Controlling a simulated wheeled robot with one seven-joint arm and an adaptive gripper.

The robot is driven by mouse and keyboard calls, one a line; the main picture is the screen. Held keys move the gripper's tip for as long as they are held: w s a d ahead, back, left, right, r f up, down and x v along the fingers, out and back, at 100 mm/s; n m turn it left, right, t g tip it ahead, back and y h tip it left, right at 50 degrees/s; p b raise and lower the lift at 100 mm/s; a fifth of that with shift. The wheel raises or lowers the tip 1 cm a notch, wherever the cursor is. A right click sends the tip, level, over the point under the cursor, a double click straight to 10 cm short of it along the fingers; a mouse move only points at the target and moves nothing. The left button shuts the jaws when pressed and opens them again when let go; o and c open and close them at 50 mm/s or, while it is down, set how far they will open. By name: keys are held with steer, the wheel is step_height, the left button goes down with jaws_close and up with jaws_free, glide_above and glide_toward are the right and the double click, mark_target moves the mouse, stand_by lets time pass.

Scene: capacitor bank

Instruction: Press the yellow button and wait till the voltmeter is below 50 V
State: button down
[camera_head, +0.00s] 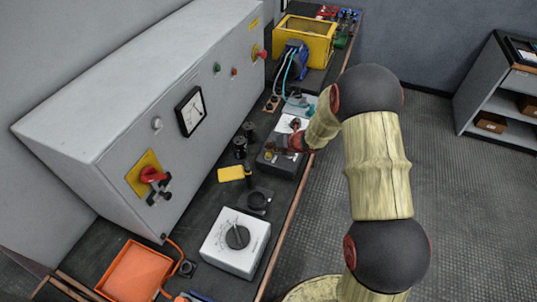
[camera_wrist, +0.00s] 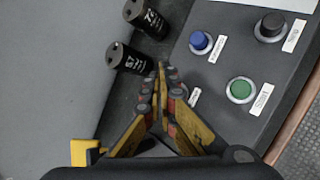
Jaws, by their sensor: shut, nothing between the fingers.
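The voltmeter (camera_head: 191,112) is a white dial with a black frame on the grey cabinet's front; its reading is too small to tell. My gripper (camera_head: 292,143) is over the dark button box (camera_head: 282,166) on the bench. Blue (camera_wrist: 200,41), black (camera_wrist: 271,25) and green (camera_wrist: 240,90) buttons with white labels show there. The yellow button is not visible there; the fingers partly cover another label. I cannot tell whether they touch it.
Two black cylinders (camera_wrist: 147,18) (camera_wrist: 128,58) stand beside the box. A red rotary handle (camera_head: 152,174) on a yellow plate is on the cabinet. A white dial box (camera_head: 236,241), yellow block (camera_head: 231,173) and orange tray (camera_head: 135,270) lie nearer.

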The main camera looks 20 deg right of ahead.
steer(key=shift+f, duration=0.15)
steer(key=shift+f+b, duration=0.25)
steer(key=shift+b, duration=0.05)
steer(key=shift+f+b, duration=0.75)
steer(key=shift+f, duration=0.25)
stand_by(1.0)
steer(key=shift+r, duration=0.15)
steer(key=shift+r+p, duration=1.2)
steer(key=shift+r, duration=0.05)
step_height(320, 180, up, 5)
steer(key=p, duration=0.4)
stand_by(0.6)
